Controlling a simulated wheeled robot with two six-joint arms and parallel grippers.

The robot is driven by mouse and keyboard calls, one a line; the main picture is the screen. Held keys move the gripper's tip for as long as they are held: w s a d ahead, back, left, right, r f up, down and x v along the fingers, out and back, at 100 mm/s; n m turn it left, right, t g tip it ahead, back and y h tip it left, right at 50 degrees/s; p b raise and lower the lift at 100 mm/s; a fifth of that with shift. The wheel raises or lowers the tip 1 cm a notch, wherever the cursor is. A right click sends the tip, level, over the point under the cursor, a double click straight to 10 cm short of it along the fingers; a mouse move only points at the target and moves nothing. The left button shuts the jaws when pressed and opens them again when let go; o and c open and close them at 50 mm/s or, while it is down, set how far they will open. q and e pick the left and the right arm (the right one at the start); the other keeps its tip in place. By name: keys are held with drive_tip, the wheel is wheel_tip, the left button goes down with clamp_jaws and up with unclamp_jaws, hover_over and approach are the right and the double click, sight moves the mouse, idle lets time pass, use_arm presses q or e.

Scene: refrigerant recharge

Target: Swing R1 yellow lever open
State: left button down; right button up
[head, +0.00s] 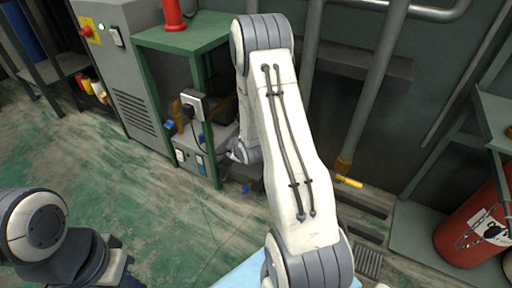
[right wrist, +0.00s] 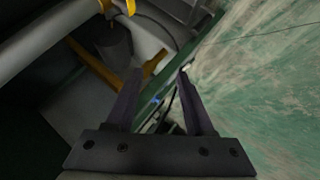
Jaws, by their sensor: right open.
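A yellow lever (head: 349,181) sticks out to the right at the foot of a grey vertical pipe in the head view. No R1 label is readable. My right gripper (right wrist: 159,71) is open and empty in the right wrist view. Yellow bars (right wrist: 95,65) lie beyond its left finger, and a yellow piece (right wrist: 131,7) shows at the top edge; I cannot tell whether either is the lever. In the head view my right arm fills the middle and its gripper is hidden. Part of my left arm shows at lower left, its gripper out of view.
A green stand (head: 205,30) with a red cylinder (head: 173,15) on top stands beside a grey cabinet (head: 120,60). A gauge-like box (head: 193,104) and cable hang at the stand. A red tank (head: 470,228) stands at right. Green floor (head: 60,150) is open at left.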

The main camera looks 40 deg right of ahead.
drive_tip(key=s+d+f+n+t+h, duration=0.45)
drive_tip(key=d+f, duration=0.35)
drive_tip(key=d, duration=0.2)
drive_tip(key=shift+t+y, duration=0.25)
drive_tip(key=shift+t, duration=0.2)
drive_tip(key=b+x, duration=0.1)
drive_tip(key=x, duration=0.1)
drive_tip(key=b+x, duration=0.2)
drive_tip(key=x, duration=0.1)
drive_tip(key=b+x, duration=0.2)
drive_tip(key=x, duration=0.1)
drive_tip(key=shift+w+f, duration=0.2)
drive_tip(key=shift+f, duration=0.15)
drive_tip(key=shift+w+d, duration=0.25)
drive_tip(key=shift+w, duration=0.3)
clamp_jaws()
